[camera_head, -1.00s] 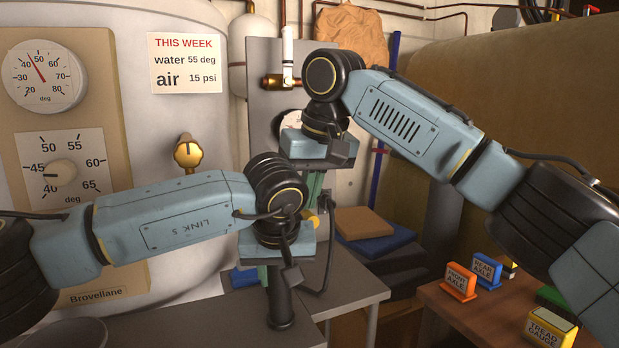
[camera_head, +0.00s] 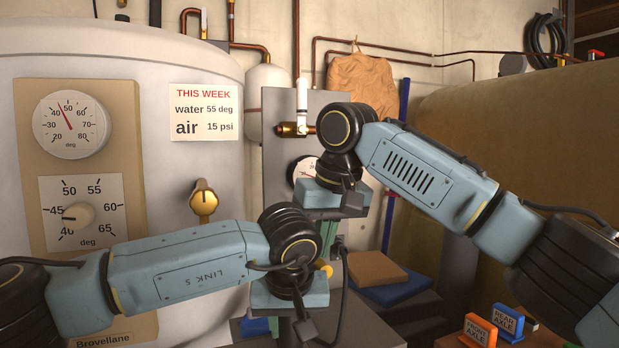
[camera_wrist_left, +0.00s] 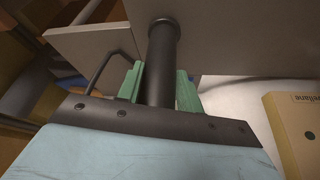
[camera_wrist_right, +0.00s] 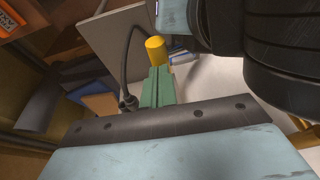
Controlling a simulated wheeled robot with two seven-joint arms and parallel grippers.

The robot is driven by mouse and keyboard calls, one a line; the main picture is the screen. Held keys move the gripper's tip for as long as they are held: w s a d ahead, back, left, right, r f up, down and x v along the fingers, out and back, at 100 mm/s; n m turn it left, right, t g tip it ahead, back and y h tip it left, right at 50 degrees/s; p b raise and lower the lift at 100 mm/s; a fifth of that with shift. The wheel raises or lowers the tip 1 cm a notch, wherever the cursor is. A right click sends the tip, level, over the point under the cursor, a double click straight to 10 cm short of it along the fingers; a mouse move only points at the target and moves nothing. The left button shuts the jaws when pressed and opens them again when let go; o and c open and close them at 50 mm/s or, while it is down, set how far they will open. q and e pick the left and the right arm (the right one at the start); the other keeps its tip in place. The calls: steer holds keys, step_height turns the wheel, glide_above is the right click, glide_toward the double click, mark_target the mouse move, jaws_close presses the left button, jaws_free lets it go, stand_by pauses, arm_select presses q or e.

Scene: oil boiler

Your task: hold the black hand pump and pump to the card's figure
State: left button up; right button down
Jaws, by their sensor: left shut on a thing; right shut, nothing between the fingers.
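The black hand pump (camera_wrist_left: 163,60) stands upright between the green fingers of my left gripper (camera_wrist_left: 160,88), shut around its barrel. In the head view my left wrist hides most of the pump. My right gripper (camera_wrist_right: 157,80) is shut and empty, above the left one; its fingertips are close to a yellow cylinder end (camera_wrist_right: 156,49). I cannot tell if they touch. The card (camera_head: 204,112) reads water 55 deg, air 15 psi. A white round gauge (camera_head: 302,172) behind my right gripper is mostly covered, so its reading is hidden.
The boiler panel with a thermometer dial (camera_head: 72,124) and a setting knob (camera_head: 78,213) stands at left. A brass knob (camera_head: 203,202) is on the tank. A black hose (camera_head: 345,290) runs beside the pump. Orange (camera_head: 480,330) and blue (camera_head: 508,322) axle tags are at lower right.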

stand_by(0.7)
steer(key=w+v, duration=0.1)
steer(key=v, duration=1.2)
steer(key=shift+r, duration=0.5)
steer(key=shift+s+d+r, duration=0.1)
steer(key=shift+w+v, duration=0.2)
steer(key=shift+v, duration=1)
steer(key=x, duration=1.2)
steer(key=shift+s+a+f, duration=0.2)
steer(key=shift+s+f, duration=0.05)
steer(key=shift+f, duration=0.15)
steer(key=shift+a+f, duration=0.1)
steer(key=shift+f, duration=0.5)
